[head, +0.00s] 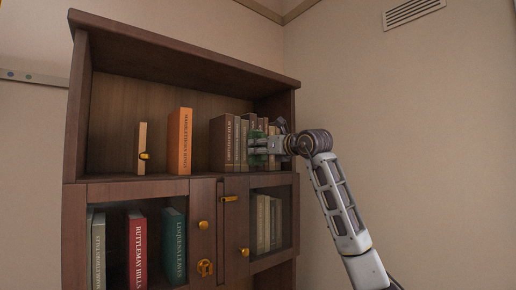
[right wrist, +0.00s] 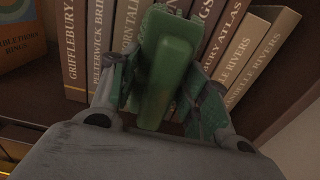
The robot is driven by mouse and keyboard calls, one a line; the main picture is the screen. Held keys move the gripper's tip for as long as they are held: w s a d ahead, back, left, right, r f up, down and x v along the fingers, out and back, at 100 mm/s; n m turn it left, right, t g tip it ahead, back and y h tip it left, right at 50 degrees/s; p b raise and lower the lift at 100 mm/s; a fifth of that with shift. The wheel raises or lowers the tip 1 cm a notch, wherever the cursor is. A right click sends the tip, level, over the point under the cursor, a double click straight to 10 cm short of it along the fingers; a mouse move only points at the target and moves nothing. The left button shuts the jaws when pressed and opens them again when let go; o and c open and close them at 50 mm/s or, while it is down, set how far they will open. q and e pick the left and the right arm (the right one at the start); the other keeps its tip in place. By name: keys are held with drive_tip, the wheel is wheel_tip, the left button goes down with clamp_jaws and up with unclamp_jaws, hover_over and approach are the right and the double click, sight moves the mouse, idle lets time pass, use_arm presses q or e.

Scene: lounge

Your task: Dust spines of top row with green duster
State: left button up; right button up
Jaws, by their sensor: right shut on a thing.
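The green duster (right wrist: 165,80) is between the fingers of my right gripper (right wrist: 163,85), which is shut on it. In the head view my right gripper (head: 262,146) is at the top shelf, in front of the right-hand group of books. The top row books (head: 221,143) stand upright there with brown, grey and tan spines; the right wrist view shows their spines (right wrist: 73,45) close behind the duster. Whether the duster touches the spines I cannot tell. An orange book (head: 180,142) stands apart to the left. My left gripper is not in view.
The brown wooden bookcase (head: 180,50) has an open top shelf and glazed lower doors with gold knobs (head: 203,225). A small tan bookend-like piece (head: 141,150) stands at the left. Lower books (head: 138,250) sit behind the doors. A wall (head: 420,100) lies to the right.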

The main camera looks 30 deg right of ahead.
sight(246, 148)
idle(0.4)
drive_tip(key=shift+w+d+p, duration=0.15)
drive_tip(key=shift+d+p, duration=0.15)
drive_tip(key=shift+d, duration=0.65)
drive_tip(key=shift+w+d+p, duration=0.1)
drive_tip(key=shift+d+p, duration=0.15)
drive_tip(key=shift+d, duration=0.65)
drive_tip(key=shift+a, duration=0.2)
drive_tip(key=shift+s+a, duration=0.15)
drive_tip(key=shift+a, duration=1.55)
drive_tip(key=shift+a, duration=0.15)
drive_tip(key=shift+s+a, duration=0.1)
drive_tip(key=shift+a, duration=1.6)
